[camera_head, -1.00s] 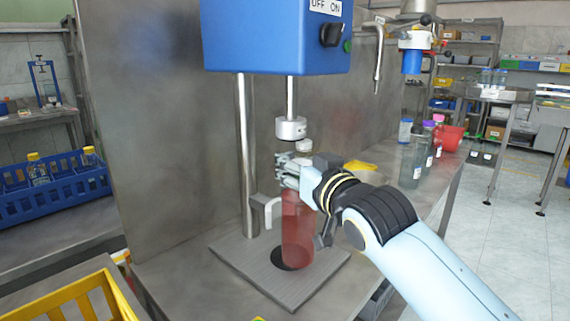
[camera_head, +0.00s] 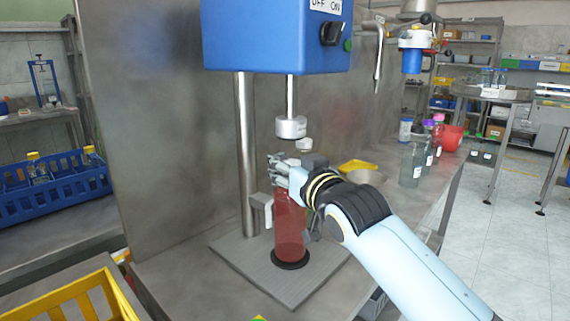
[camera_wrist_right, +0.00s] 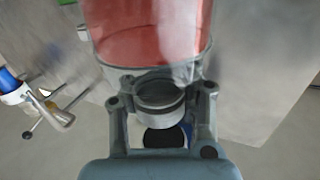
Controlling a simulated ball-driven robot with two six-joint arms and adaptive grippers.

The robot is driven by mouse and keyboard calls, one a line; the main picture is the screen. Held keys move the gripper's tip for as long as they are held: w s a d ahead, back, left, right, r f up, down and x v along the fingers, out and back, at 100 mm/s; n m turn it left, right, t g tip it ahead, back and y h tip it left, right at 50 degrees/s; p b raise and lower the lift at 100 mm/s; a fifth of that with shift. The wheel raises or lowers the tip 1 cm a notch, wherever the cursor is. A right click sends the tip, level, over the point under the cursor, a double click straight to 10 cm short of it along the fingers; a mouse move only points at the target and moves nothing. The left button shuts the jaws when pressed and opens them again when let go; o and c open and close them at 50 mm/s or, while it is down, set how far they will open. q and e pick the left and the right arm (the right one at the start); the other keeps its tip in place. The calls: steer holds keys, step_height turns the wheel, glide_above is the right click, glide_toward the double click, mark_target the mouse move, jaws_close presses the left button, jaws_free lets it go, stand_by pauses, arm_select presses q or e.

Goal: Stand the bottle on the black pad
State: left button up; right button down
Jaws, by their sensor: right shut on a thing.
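The bottle (camera_head: 290,228), clear with red liquid, is upright under the capping head (camera_head: 291,127). My right gripper (camera_head: 284,172) is shut on its upper part, and the fingers hide the neck. The black pad (camera_head: 304,261) on the grey base plate shows as a dark ring around the bottle's foot. The bottle is over the pad; I cannot tell whether its foot touches it. The right wrist view shows the bottle (camera_wrist_right: 150,45) just beyond the gripper fingers (camera_wrist_right: 162,105). My left gripper is out of view.
A blue machine body (camera_head: 276,35) hangs above, with a steel column (camera_head: 245,155) behind the bottle. Several bottles and a red container (camera_head: 452,138) stand at the right of the bench. A yellow crate (camera_head: 75,303) is at front left.

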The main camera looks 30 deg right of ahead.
steer(key=c, duration=1.8)
jaws_free()
steer(key=shift+f, duration=0.1)
steer(key=o, duration=0.7)
steer(key=shift+r, duration=0.2)
steer(key=s, duration=1.2)
steer(key=shift+a+r, duration=0.1)
steer(key=shift+a, duration=0.15)
